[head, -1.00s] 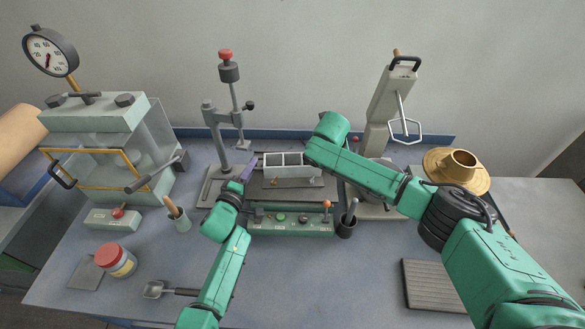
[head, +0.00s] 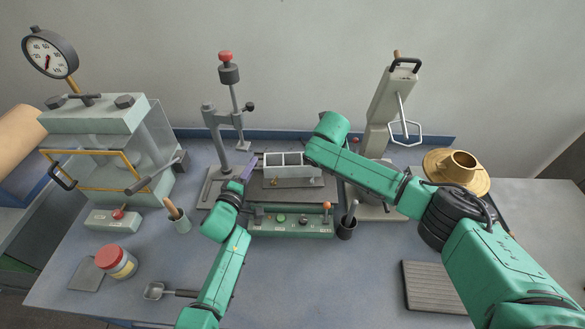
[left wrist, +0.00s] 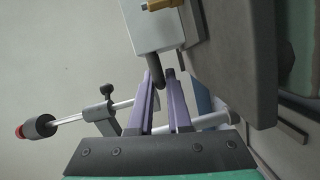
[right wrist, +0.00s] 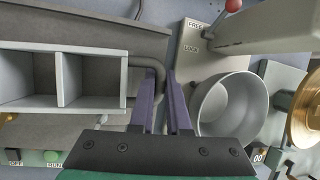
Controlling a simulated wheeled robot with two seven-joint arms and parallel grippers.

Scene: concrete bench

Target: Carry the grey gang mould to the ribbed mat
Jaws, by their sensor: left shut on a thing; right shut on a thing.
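The grey gang mould (head: 292,176), an open box with several compartments, is at the dark-topped machine (head: 262,194) in the middle of the bench. I cannot tell whether it touches that top. My left gripper (head: 248,168) is shut on the mould's left end handle, a dark bar in the left wrist view (left wrist: 157,76). My right gripper (right wrist: 161,78) is shut on the handle at the other end, a grey loop beside the compartments; in the head view my right arm hides it. The ribbed mat (head: 432,288) lies bare at the front right.
A stand with a red knob (head: 226,56) rises behind left. A mixer (head: 390,100) with a grey bowl (right wrist: 228,104) stands right of the mould. A dark cup (head: 346,228) is at the machine's front right corner. A brass piece (head: 455,170) is farther right.

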